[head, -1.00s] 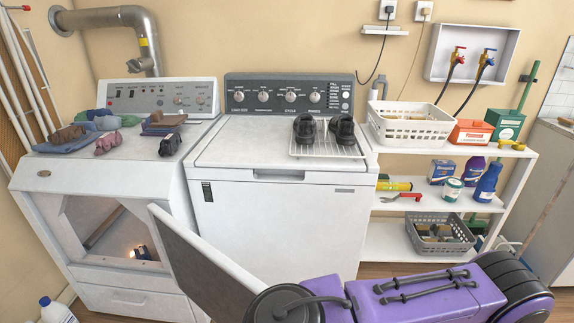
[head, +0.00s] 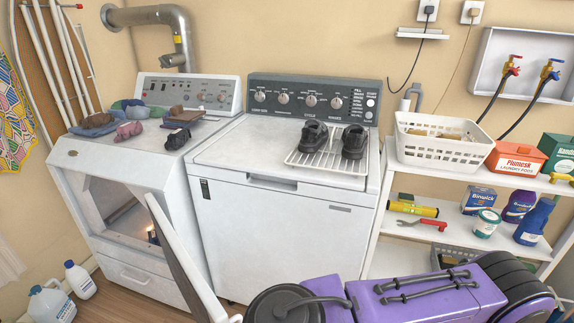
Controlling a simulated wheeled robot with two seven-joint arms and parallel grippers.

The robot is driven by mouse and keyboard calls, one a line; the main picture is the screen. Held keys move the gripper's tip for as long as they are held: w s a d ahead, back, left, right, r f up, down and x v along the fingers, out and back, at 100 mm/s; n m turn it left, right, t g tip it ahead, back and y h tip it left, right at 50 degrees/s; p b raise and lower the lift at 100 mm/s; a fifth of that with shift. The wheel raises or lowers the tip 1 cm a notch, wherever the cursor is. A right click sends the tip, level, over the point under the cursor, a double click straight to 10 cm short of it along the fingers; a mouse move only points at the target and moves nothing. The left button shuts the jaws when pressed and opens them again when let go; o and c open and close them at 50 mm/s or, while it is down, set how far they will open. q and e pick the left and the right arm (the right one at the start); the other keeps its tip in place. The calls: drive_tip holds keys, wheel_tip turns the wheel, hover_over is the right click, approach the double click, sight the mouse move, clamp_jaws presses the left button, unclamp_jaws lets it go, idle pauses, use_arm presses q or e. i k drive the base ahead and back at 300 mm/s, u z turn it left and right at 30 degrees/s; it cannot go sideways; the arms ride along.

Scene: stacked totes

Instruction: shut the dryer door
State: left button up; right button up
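The white dryer (head: 130,150) stands at the left, with a square opening in its front and a small light glowing inside. Its door (head: 185,262) stands open, swung out toward me from the opening's right edge and seen nearly edge-on. My purple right arm crosses the bottom right in front of the shelf and washer; its gripper is outside the picture. My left arm and gripper do not show. No contact with the door can be seen.
A white washer (head: 268,235) with black shoes (head: 314,136) on a rack stands right of the dryer. Folded clothes lie on the dryer top. White jugs (head: 50,304) stand on the floor at lower left. A white shelf (head: 400,258) with a basket (head: 435,150) is at the right.

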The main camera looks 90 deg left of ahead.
sight(203, 303)
drive_tip(key=i, duration=0.7)
drive_tip(key=u, duration=1.55)
drive_tip(key=i, duration=0.9)
drive_tip(key=u, duration=3.35)
drive_tip(key=i, duration=0.5)
drive_tip(key=z, duration=0.1)
